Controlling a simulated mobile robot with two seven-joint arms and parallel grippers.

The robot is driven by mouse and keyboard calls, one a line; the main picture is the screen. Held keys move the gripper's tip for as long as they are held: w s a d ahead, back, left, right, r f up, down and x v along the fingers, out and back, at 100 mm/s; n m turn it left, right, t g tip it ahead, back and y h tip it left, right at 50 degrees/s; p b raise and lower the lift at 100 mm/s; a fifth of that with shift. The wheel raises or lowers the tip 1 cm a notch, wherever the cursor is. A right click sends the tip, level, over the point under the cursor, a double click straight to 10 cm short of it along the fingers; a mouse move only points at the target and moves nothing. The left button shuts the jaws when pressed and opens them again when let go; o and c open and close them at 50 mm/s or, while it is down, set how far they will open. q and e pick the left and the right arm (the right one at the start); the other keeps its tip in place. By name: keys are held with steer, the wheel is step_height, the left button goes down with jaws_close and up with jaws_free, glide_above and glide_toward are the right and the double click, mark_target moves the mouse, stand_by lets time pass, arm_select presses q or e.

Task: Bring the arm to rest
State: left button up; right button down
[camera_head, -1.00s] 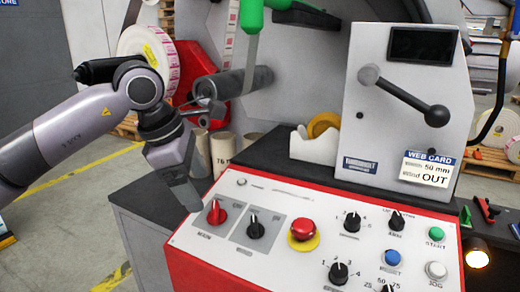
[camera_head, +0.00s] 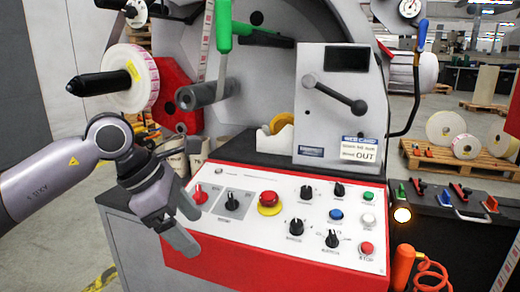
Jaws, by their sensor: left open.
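My left arm (camera_head: 62,176) comes in from the left edge. My left gripper (camera_head: 187,228) is open and empty. Its fingers point down and to the right, at the left end of the control panel (camera_head: 300,217). In the picture it covers part of the panel's left edge; I cannot tell how far apart they are. The red knob (camera_head: 198,194) is just right of the upper finger, and a black knob (camera_head: 232,203) is further right. My right gripper is not in view.
A label roll (camera_head: 133,78) on a black spindle and a grey roller (camera_head: 212,92) are above the arm. A crank handle (camera_head: 335,95) is on the white housing. A red emergency button (camera_head: 268,199) is mid-panel. An orange coiled hose (camera_head: 430,273) hangs at lower right.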

arm_select(q)
steer(key=s+d+f+n+g+h, duration=0.1)
steer(key=s+d+n+h, duration=0.35)
steer(key=d+h, duration=0.3)
steer(key=s+d+n+g+h, duration=0.1)
steer(key=s+d+n+h, duration=0.2)
steer(key=d+n+h, duration=0.4)
steer(key=w+a+f+n+t+y, duration=0.1)
steer(key=a+f+n+t+y, duration=0.65)
steer(key=n, duration=0.65)
steer(key=w+a+f+n+t+y, duration=0.25)
steer(key=a+f+n+t, duration=0.35)
steer(key=n+t, duration=0.6)
steer(key=s+a+f+n+g+y, duration=0.4)
steer(key=s+f+n+g, duration=0.15)
steer(key=s+f, duration=0.35)
steer(key=s+a+f+n+g+y, duration=0.35)
steer(key=s+f+n, duration=0.3)
steer(key=f, duration=0.55)
step_height(320, 180, up, 13)
steer(key=a+p, duration=0.1)
steer(key=p, duration=1.3)
steer(key=shift+s+a+f+p, duration=0.2)
steer(key=shift+s+a+p, duration=0.05)
steer(key=shift+p, duration=0.15)
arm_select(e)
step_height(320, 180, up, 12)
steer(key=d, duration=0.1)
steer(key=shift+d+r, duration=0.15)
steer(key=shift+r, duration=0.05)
